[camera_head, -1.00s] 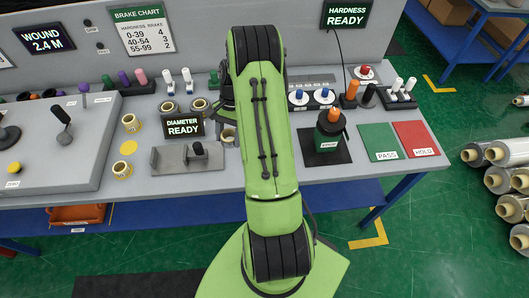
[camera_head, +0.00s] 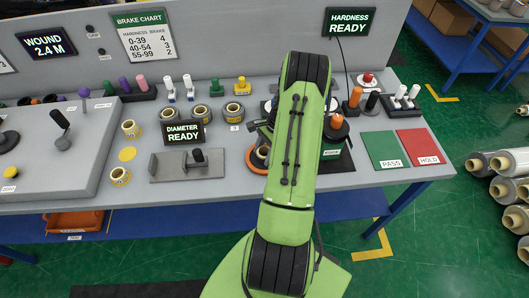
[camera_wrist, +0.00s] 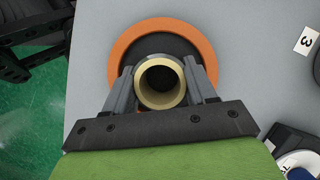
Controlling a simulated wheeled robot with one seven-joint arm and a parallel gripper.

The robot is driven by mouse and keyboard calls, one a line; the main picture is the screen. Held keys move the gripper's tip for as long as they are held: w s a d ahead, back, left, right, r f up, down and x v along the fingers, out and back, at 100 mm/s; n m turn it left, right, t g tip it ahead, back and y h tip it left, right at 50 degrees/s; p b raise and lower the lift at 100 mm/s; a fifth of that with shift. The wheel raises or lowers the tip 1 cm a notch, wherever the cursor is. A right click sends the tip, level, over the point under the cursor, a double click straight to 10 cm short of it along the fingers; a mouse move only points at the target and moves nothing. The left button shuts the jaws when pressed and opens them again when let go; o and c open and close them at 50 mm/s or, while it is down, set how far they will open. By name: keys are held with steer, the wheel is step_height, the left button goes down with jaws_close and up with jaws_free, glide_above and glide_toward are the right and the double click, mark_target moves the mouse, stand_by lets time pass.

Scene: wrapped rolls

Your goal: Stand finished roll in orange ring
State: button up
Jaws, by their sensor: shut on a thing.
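My gripper (camera_wrist: 160,76) is shut on a roll with a cream core (camera_wrist: 141,84), seen end-on in the wrist view, one finger on each side. Its outer wrap is mostly hidden. The orange ring (camera_wrist: 121,51) has a dark centre and lies behind the roll in that view. The roll appears upright within the ring's outline, towards its near side. I cannot tell whether it touches the bottom.
A diameter gauge (camera_head: 190,160) stands left of the ring. Several small rolls (camera_head: 235,112) sit behind it. A dark station with an orange knob (camera_head: 336,121) is close on the right, then the green PASS (camera_head: 386,149) and red HOLD (camera_head: 418,146) pads.

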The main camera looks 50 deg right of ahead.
steer(key=o, duration=1)
steer(key=shift+f, duration=0.1)
steer(key=shift+o, duration=0.2)
